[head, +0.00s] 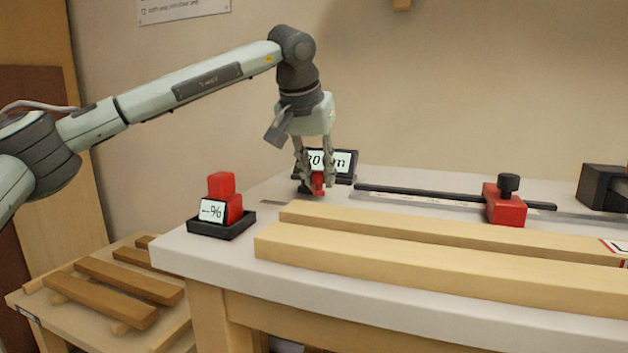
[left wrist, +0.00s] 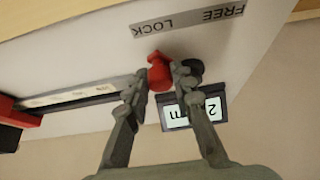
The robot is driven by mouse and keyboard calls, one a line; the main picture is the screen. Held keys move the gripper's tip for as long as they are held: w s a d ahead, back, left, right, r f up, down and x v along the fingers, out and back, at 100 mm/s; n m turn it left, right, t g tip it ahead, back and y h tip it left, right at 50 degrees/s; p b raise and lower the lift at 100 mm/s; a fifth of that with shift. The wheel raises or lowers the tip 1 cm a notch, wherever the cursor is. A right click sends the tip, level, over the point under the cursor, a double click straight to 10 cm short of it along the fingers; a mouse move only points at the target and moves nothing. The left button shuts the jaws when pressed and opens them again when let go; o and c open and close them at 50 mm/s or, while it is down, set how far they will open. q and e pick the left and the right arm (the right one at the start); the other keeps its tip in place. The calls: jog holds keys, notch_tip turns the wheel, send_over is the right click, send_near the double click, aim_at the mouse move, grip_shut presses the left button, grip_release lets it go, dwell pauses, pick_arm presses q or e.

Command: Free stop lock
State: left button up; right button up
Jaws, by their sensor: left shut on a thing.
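My left gripper (head: 316,178) points down over the back of the bench, with its fingers on either side of a small red lock lever (head: 318,186). The red lever also shows in the left wrist view (left wrist: 160,74), between the fingertips, and the gripper is shut on it. A grey label strip reading FREE and LOCK (left wrist: 188,18) lies beside it; the lever's narrow tip is nearer the word LOCK. A red stop block (head: 505,208) with a black knob sits on the dark rail to the right. My right gripper is not in view.
A small display (head: 343,164) stands just behind the gripper, its text partly hidden by the fingers. Two long timber pieces (head: 400,258) lie along the front of the bench. A black tray (head: 222,228) with red blocks and a small card stands at the left corner.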

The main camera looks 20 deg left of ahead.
pick_arm(q)
jog(key=shift+o, duration=0.2)
jog(key=shift+s+a, duration=0.25)
jog(key=shift+a, duration=0.25)
jog(key=shift+s+a, duration=0.2)
jog(key=shift+a, duration=0.3)
jog(key=shift+c, duration=0.2)
jog(key=shift+a, duration=0.1)
jog(key=shift+s+a+p, duration=0.15)
jog(key=shift+a+p, duration=0.15)
jog(key=shift+a, duration=0.6)
jog(key=shift+a+p, duration=0.4)
jog(key=shift+a, duration=0.6)
